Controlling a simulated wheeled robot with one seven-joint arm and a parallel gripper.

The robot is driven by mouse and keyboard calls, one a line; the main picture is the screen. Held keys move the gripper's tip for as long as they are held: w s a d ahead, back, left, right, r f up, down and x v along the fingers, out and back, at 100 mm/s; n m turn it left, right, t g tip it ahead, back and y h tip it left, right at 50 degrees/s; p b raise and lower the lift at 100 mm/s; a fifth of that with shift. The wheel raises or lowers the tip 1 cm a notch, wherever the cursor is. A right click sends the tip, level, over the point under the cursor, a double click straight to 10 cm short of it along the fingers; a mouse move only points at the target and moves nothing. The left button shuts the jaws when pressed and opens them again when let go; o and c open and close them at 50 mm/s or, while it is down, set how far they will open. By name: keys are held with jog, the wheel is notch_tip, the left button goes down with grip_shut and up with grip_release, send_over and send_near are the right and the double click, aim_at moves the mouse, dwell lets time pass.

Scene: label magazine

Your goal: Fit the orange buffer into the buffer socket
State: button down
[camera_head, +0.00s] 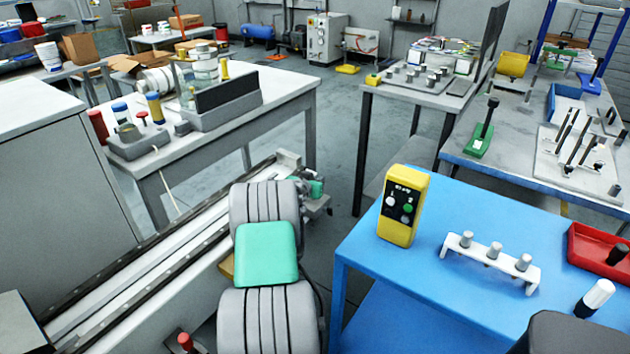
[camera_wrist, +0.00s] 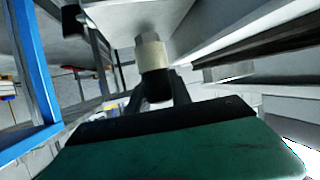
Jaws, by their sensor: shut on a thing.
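My gripper (camera_wrist: 160,97) shows in the wrist view with dark fingers beyond its green body. It is shut on a pale-and-black cylindrical piece (camera_wrist: 153,56). This piece looks cream, not orange, and I cannot tell if it is the buffer. Its grey end is close to a pale block (camera_wrist: 108,10); I cannot tell if they touch. In the head view my arm reaches over the long rail (camera_head: 150,276), and my gripper is not clear there. I cannot make out an orange buffer or the buffer socket opening.
A blue table (camera_head: 440,285) stands right of the rail with a yellow control box (camera_head: 404,206), a white rack (camera_head: 490,259) and a red tray (camera_head: 600,252). A grey bench (camera_head: 270,108) stands behind the rail. Floor shows between the tables. A blue leg (camera_wrist: 33,65) is left in the wrist view.

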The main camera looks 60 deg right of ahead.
jog(key=shift+f, duration=0.2)
jog(key=c, duration=1.1)
grip_release()
jog(key=v, duration=0.7)
jog(key=shift+a+r, duration=0.2)
jog(key=shift+a, duration=0.15)
